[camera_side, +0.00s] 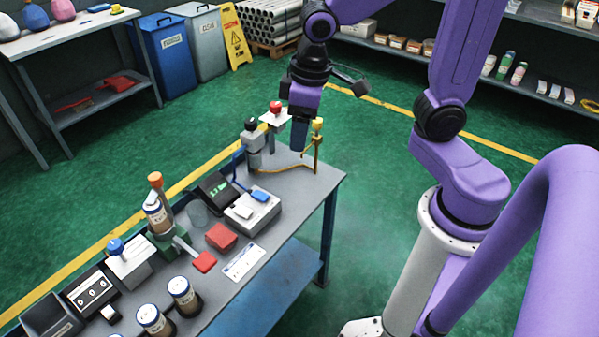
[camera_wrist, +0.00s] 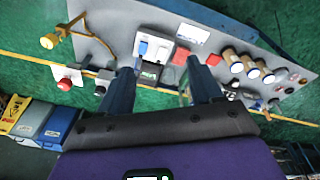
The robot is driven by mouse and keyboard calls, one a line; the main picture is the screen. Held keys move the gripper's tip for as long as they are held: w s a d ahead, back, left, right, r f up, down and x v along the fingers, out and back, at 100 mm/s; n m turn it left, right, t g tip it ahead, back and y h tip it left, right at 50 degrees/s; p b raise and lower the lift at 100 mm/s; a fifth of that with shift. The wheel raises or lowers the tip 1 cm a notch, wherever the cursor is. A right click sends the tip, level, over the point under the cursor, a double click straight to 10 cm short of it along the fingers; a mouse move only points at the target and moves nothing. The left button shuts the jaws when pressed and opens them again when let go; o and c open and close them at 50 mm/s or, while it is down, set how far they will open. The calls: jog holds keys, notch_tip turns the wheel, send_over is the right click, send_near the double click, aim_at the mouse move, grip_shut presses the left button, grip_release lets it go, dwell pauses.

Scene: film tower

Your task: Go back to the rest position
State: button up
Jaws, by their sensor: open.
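My gripper (camera_side: 299,135) points down near the far right corner of the grey workbench (camera_side: 322,182). In the wrist view its two dark fingers (camera_wrist: 165,95) stand wide apart with nothing between them. In the side view a red-topped button box (camera_side: 275,114) and a yellow-topped stand (camera_side: 318,126) are close to the gripper, and the near finger covers part of the scene behind it. I cannot tell from the side view how far the fingertips are above the bench.
The bench carries a black-topped grey device (camera_side: 252,140), a white box with a blue piece (camera_side: 253,210), red blocks (camera_side: 221,237) and several brown jars (camera_side: 184,293). Blue (camera_side: 165,50) and grey bins stand behind. Green floor (camera_side: 380,150) is clear to the right, with shelves beyond.

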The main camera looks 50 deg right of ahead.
jog(key=s+d+n, duration=0.1)
jog(key=s+n, duration=0.2)
jog(key=s, duration=0.4)
jog(key=s+d+f+n+g, duration=0.1)
jog(key=s+n, duration=0.3)
jog(key=s, duration=0.4)
jog(key=shift+s+d+f, duration=0.25)
jog(key=shift+s+f, duration=0.05)
